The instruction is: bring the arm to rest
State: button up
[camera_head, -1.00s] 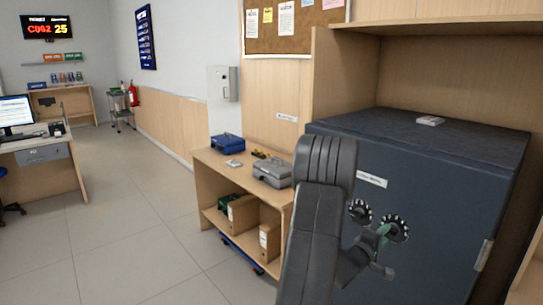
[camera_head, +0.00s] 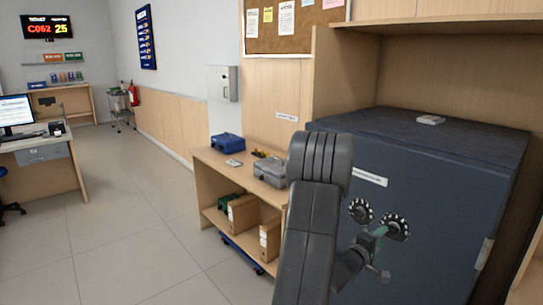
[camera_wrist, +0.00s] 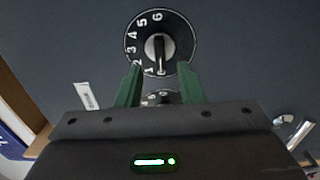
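My gripper (camera_wrist: 160,70) is open, with its two green fingers apart and nothing held between them. In the wrist view a black dial (camera_wrist: 175,22) with white numbers and a grey knob lies just beyond the fingertips; I cannot tell the exact gap. A second dial (camera_wrist: 163,97) shows partly between the fingers, cut off by the gripper body. In the head view my gripper (camera_head: 380,234) is in front of the dark blue safe (camera_head: 440,200), near its two dials. My arm (camera_head: 315,215) is raised and bent, covering part of the safe's left side.
A wooden shelf unit (camera_head: 205,172) with a blue box (camera_head: 227,142) and a grey box (camera_head: 270,171) stands left of the safe. The safe sits in a wooden alcove (camera_head: 450,65). A silver handle (camera_head: 484,254) is on its right. The floor (camera_head: 120,225) at left is clear.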

jog(key=w+d+m, duration=0.1)
jog(key=m, duration=0.2)
jog(key=w+d+m+b, duration=0.1)
jog(key=m, duration=0.1)
jog(key=w+d+m+b, duration=0.1)
jog(key=d+m, duration=0.1)
jog(key=m, duration=0.1)
jog(key=shift+r+m, duration=0.15)
jog(key=shift+m, duration=0.15)
jog(key=shift+w+a, duration=0.1)
jog(key=shift+a, duration=0.1)
dwell(0.4)
